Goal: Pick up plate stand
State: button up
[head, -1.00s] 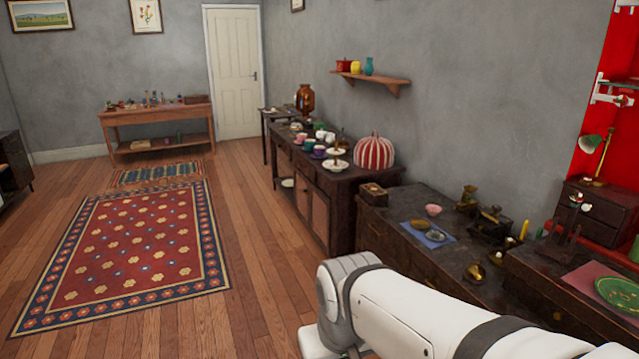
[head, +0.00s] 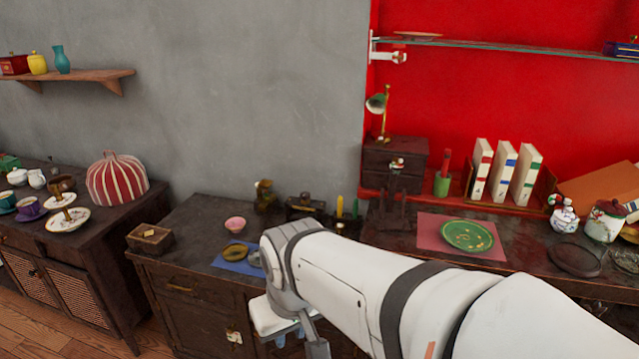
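A dark, thin-legged wooden stand (head: 402,212), which looks like the plate stand, is upright on the dark desk, left of the green plate (head: 467,236). It is dark against dark wood, so its outline is hard to make out. A two-tiered plate holder (head: 66,209) with white dishes also stands on the left sideboard. My gripper (head: 290,340) hangs at the bottom centre in front of the cabinet, well short of the dark stand. My arm hides much of it, and its fingers are unclear.
Upright books (head: 505,175) and lidded pots (head: 604,221) crowd the right. A glass shelf (head: 500,46) hangs above.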

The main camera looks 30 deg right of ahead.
aim_at(389, 220)
jog(key=z, duration=0.6)
jog(key=i, duration=0.9)
jog(key=z, duration=0.4)
jog(key=k, duration=0.9)
jog(key=z, duration=0.15)
jog(key=i, duration=0.9)
jog(key=u, duration=0.05)
